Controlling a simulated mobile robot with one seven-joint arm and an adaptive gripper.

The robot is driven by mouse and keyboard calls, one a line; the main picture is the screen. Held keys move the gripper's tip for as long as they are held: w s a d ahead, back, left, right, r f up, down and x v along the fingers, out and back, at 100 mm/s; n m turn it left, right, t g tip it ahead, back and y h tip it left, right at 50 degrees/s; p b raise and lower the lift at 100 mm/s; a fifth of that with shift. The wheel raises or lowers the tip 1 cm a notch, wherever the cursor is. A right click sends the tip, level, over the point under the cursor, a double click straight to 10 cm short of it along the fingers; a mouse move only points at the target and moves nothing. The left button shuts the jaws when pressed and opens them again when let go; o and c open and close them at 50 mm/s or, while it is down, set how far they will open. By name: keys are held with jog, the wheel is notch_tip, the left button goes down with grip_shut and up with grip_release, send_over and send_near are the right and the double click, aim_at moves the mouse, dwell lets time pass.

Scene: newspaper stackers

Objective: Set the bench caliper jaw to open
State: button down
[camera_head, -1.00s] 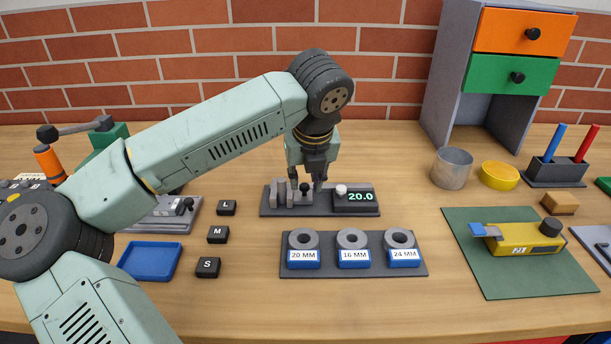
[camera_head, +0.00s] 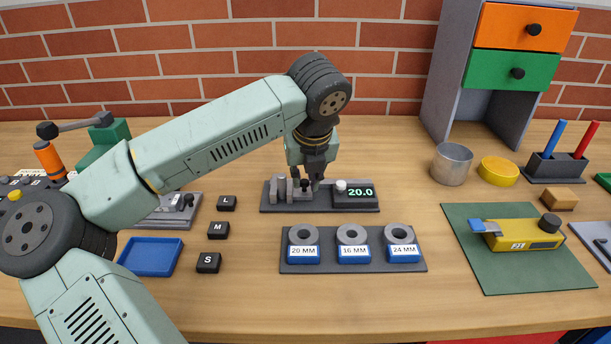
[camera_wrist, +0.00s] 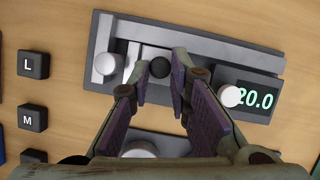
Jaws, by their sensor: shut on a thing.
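The bench caliper (camera_head: 318,208) is a dark base with grey jaw blocks at its left and a green readout (camera_head: 360,192) showing 20.0 at its right. It also shows in the wrist view (camera_wrist: 210,55). A black knob (camera_wrist: 160,65) stands by the jaw blocks. A white knob (camera_head: 341,184) stands beside the readout. My gripper (camera_head: 305,189) points down over the caliper. In the wrist view its fingertips (camera_wrist: 162,72) are on either side of the black knob, shut on it.
In front is a grey tray (camera_head: 375,268) with rings labelled 20 MM, 16 MM and 24 MM. Black L (camera_head: 227,203), M (camera_head: 218,230) and S (camera_head: 208,262) blocks and a blue tray (camera_head: 150,257) lie left. A yellow gauge (camera_head: 523,236) rests on a green mat at right.

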dwell(0.4)
jog(key=shift+d+f+b, duration=0.1)
jog(key=shift+d+b, duration=0.2)
jog(key=shift+b, duration=0.15)
jog(key=shift+d+b, duration=0.85)
jog(key=shift+d, duration=0.2)
jog(key=c, duration=1.8)
grip_release()
jog(key=shift+d, duration=0.1)
jog(key=shift+r, duration=0.25)
jog(key=v, duration=1.2)
